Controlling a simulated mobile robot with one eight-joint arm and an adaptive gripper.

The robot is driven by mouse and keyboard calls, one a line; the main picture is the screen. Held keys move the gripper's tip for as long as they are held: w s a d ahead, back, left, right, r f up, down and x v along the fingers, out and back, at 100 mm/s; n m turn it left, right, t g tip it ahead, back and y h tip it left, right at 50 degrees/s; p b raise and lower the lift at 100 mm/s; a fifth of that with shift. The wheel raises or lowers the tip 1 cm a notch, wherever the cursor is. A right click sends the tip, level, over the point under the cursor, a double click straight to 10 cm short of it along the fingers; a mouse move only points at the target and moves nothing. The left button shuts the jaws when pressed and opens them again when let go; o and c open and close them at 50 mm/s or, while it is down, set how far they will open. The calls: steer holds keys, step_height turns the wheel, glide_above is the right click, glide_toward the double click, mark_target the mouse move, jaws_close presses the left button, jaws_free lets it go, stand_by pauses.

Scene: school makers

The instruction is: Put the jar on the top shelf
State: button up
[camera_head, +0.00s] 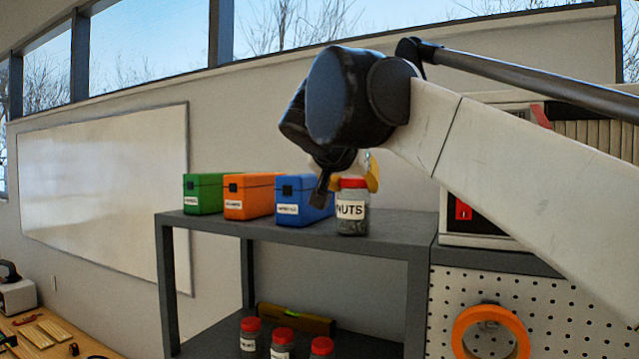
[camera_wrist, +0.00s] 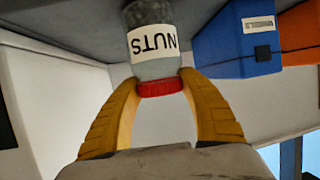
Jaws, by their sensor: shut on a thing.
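The jar (camera_head: 351,212) is clear with a red lid and a white NUTS label, and dark pieces show inside. It stands upright at the top shelf (camera_head: 400,229) of the grey rack, right of the blue box. Whether its base touches the shelf is hard to tell. My gripper (camera_head: 352,170) comes from above and is shut on the jar at its red lid. In the wrist view the yellow fingers of my gripper (camera_wrist: 160,85) hold both sides of the lid, and the jar (camera_wrist: 150,45) appears upside down against the grey shelf surface (camera_wrist: 80,30).
A blue box (camera_head: 304,205), an orange box (camera_head: 249,198) and a green box (camera_head: 203,194) line the top shelf to the left. Three red-lidded jars (camera_head: 282,348) and a yellow level (camera_head: 296,319) are on the lower shelf. A pegboard (camera_head: 560,310) stands right.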

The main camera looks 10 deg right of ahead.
steer(key=shift+w+f, duration=0.1)
steer(key=o, duration=1.4)
steer(key=b+v, duration=0.1)
steer(key=v, duration=1.1)
steer(key=s+d+f+n+g+y, duration=0.1)
steer(key=s+d+f, duration=0.1)
steer(key=f, duration=0.7)
steer(key=s+d+f+n+g+y, duration=0.1)
steer(key=s+d+f+g, duration=0.15)
steer(key=f, duration=0.65)
steer(key=s+d+f+n+g+y, duration=0.1)
steer(key=s+d+f, duration=0.15)
steer(key=f, duration=0.65)
steer(key=s+f+n+y, duration=0.1)
steer(key=s+f, duration=0.4)
steer(key=f, duration=0.6)
steer(key=s+f+n+y, duration=0.1)
steer(key=s+f, duration=0.4)
steer(key=f, duration=0.7)
steer(key=shift+s+a+f+y, duration=0.25)
steer(key=shift+s+y, duration=0.15)
steer(key=shift+y, duration=0.2)
